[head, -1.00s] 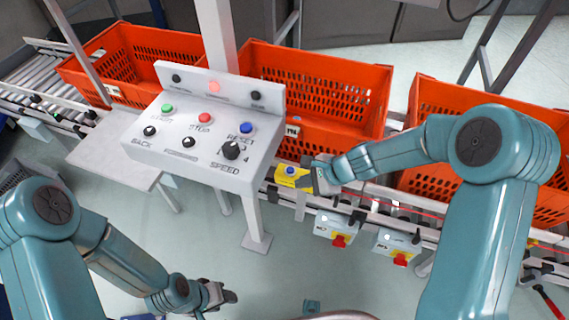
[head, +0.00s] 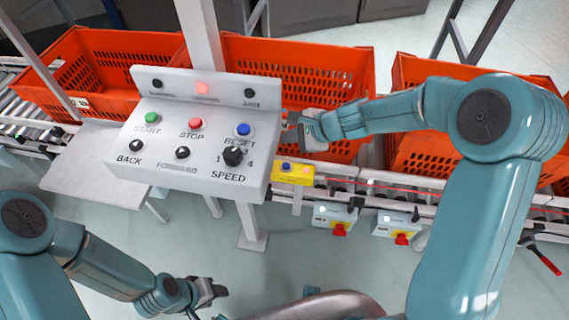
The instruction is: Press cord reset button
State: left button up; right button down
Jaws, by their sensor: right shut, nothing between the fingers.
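A small yellow box (head: 293,175) is on the conveyor's front rail, just right of the control panel. A blue button (head: 286,166) is on its top, with a pinkish spot beside it. My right gripper (head: 292,126) is shut and empty, above and behind the yellow box in the picture, in front of the middle orange tote and apart from the button. The grey control panel (head: 190,165) also has a blue button marked RESET (head: 243,130), just left of my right gripper. My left gripper (head: 219,289) hangs low near the floor; its jaw gap is not clear.
Orange totes stand along the conveyor: left (head: 110,50), middle (head: 325,60) and right (head: 440,72). Two grey-yellow boxes with red knobs (head: 340,230) (head: 401,238) hang below the rail. A red cord (head: 400,183) runs along the rail to the right.

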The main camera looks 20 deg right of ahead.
jog(key=b, duration=0.8)
send_over(289, 167)
notch_tip(289, 167, down, 8)
jog(key=shift+f, duration=0.45)
dwell(1.4)
jog(key=shift+f+b, duration=0.4)
jog(key=shift+b, duration=0.25)
jog(key=shift+f+b, duration=0.45)
jog(key=shift+b, duration=0.05)
dwell(0.4)
jog(key=shift+r, duration=0.1)
jog(key=shift+r+p, duration=0.75)
jog(key=shift+r, duration=0.05)
